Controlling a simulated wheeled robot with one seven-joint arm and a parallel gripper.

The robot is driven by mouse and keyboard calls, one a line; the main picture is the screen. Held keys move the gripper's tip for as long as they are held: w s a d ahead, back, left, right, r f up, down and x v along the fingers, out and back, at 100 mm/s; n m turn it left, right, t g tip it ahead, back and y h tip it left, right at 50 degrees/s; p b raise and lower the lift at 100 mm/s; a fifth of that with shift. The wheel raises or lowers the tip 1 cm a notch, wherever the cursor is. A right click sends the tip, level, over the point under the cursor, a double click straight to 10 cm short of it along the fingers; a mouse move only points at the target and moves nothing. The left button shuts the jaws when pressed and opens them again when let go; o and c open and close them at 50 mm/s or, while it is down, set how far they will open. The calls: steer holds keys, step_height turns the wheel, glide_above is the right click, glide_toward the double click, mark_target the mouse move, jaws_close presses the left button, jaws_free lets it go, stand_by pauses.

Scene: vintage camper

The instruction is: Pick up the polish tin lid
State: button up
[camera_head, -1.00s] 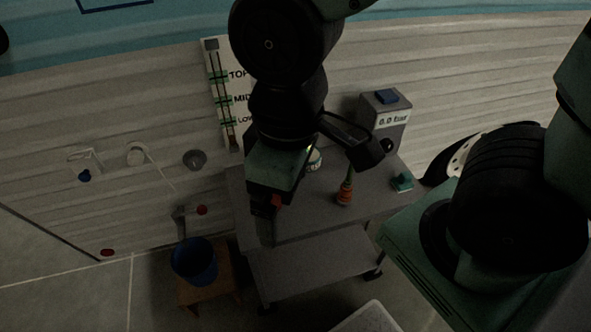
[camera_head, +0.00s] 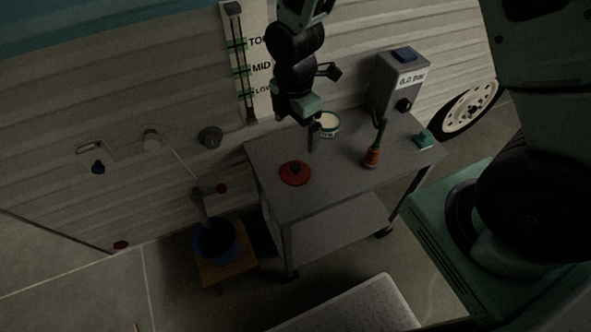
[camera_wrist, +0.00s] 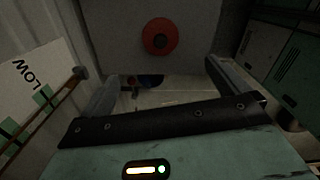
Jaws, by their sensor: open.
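The polish tin lid, a red disc with a dark knob (camera_head: 285,177), lies flat on the grey cart's top near its left front. It also shows in the wrist view as a red disc (camera_wrist: 172,36) beyond the fingertips. My gripper (camera_head: 312,143) is above the cart, behind and to the right of the lid, apart from it. In the wrist view my gripper (camera_wrist: 158,82) has its two fingers wide apart with nothing between them. An open round tin with pale contents (camera_head: 328,123) stands just behind my gripper.
A blue bucket (camera_head: 216,243) sits on a wooden stool to the left. The camper wall (camera_head: 180,95) rises behind.

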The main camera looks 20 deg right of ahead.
mark_target(295, 166)
step_height(295, 166, down, 15)
steer(key=shift+r+p, duration=0.1)
steer(key=shift+p, duration=0.5)
steer(key=c, duration=1.1)
